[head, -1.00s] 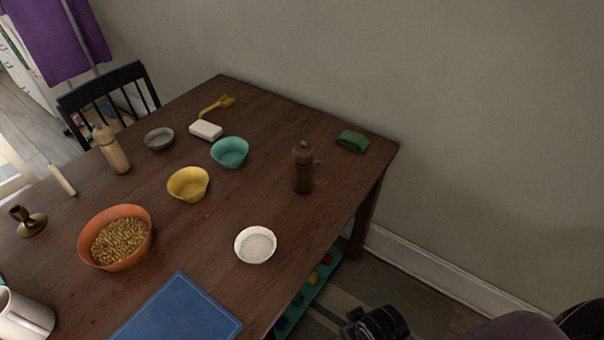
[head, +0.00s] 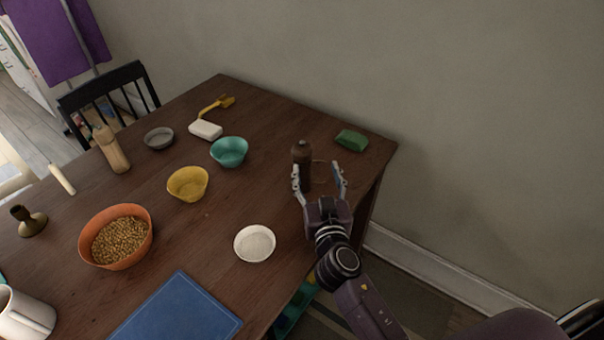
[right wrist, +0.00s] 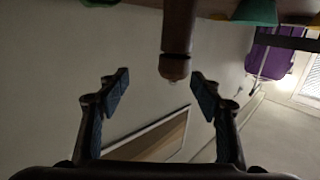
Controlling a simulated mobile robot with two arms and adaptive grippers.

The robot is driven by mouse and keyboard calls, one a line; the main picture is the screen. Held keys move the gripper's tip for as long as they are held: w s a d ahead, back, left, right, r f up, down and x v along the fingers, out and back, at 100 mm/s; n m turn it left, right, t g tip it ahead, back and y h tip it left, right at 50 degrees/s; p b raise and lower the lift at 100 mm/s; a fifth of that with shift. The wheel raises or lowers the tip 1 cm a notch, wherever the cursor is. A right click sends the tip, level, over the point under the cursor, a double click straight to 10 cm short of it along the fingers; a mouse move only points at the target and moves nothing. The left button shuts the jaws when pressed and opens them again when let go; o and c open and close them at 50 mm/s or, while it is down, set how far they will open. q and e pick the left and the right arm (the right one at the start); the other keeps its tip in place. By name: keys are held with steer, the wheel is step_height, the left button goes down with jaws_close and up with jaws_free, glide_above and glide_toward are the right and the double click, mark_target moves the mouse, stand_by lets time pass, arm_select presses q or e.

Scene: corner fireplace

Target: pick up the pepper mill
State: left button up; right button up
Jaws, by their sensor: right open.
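My left gripper is not in view.
A green block (head: 351,140) lies behind and right of the mill. The wall (head: 470,130) rises behind.

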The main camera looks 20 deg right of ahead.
mark_target(304, 155)
steer(key=w, duration=0.1)
steer(key=w+a, duration=0.1)
steer(key=w+r, duration=0.1)
steer(key=shift+w+a+n+t+y+p, duration=0.15)
steer(key=shift+a+n+t+y+p, duration=0.15)
steer(key=shift+a+n+y+p, duration=0.1)
steer(key=w, duration=0.1)
steer(key=w+p, duration=0.1)
steer(key=w, duration=0.2)
steer(key=shift+w+d, duration=0.35)
steer(key=shift+w+f, duration=0.15)
steer(key=shift+w, duration=0.3)
jaws_close()
